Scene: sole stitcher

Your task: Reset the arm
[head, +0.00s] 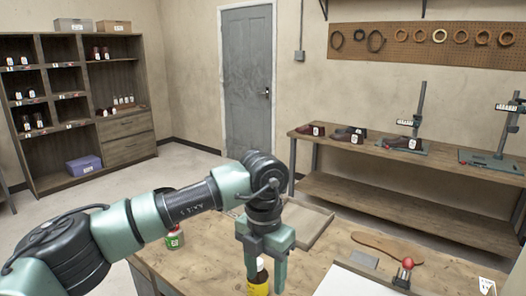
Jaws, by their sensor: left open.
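My left arm comes in from the left across the workbench. My left gripper (264,273) points down with its two teal fingers apart, so it is open. A yellow bottle (258,283) with a dark cap shows between the fingers at the picture's lower edge. I cannot tell whether the bottle is between the jaws or behind them. My right gripper is not in view.
Shelves (75,110) stand far left.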

